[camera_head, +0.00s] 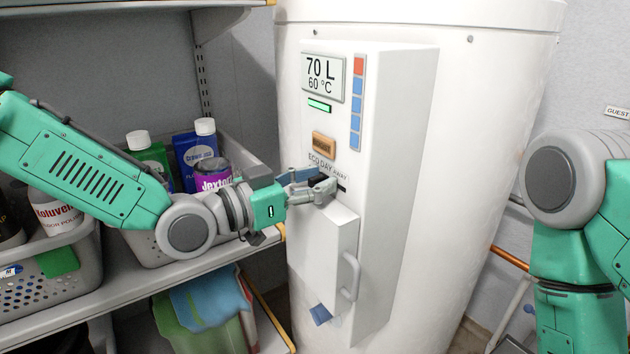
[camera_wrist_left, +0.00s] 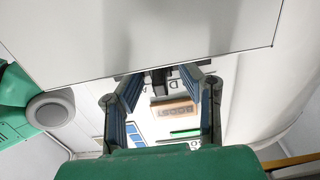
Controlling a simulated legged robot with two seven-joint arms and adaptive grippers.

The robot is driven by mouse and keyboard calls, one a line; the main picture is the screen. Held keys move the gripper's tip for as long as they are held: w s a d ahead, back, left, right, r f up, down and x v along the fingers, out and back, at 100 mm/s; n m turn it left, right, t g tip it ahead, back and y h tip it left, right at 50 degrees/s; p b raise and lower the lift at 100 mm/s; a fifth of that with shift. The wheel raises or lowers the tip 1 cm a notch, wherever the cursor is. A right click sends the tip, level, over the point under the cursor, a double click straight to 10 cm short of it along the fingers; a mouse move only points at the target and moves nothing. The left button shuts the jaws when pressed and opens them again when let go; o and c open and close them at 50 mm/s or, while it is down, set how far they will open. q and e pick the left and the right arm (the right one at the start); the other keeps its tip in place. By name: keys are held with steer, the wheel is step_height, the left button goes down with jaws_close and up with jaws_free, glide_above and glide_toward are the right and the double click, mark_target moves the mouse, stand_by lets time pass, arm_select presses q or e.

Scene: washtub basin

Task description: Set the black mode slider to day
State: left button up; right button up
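The white control box on the tank carries a mode slot labelled ECO, DAY, AWAY (camera_head: 328,167). In the head view my left gripper (camera_head: 322,184) is at this slot and hides most of it. In the left wrist view, which sees the panel upside down, the black mode slider (camera_wrist_left: 160,82) stands between the two fingers of my left gripper (camera_wrist_left: 168,78). The fingers are apart, with gaps to the slider. The slider is beside a letter D and covers nearby lettering, so its exact setting is unclear. My right gripper is out of view.
Above the slot are an orange-brown button (camera_head: 323,144), a green bar and a 70 L, 60 °C display (camera_head: 323,77). Below, a white box with a handle (camera_head: 350,277) juts out. Shelves with baskets and bottles (camera_head: 150,160) stand at left, near my left arm.

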arm_select(q)
steer(key=shift+a+f, duration=0.1)
steer(key=shift+a, duration=0.05)
steer(key=shift+a, duration=0.1)
steer(key=shift+s+a, duration=0.2)
steer(key=v, duration=1.1)
steer(key=shift+a+f, duration=0.1)
steer(key=shift+a, duration=0.05)
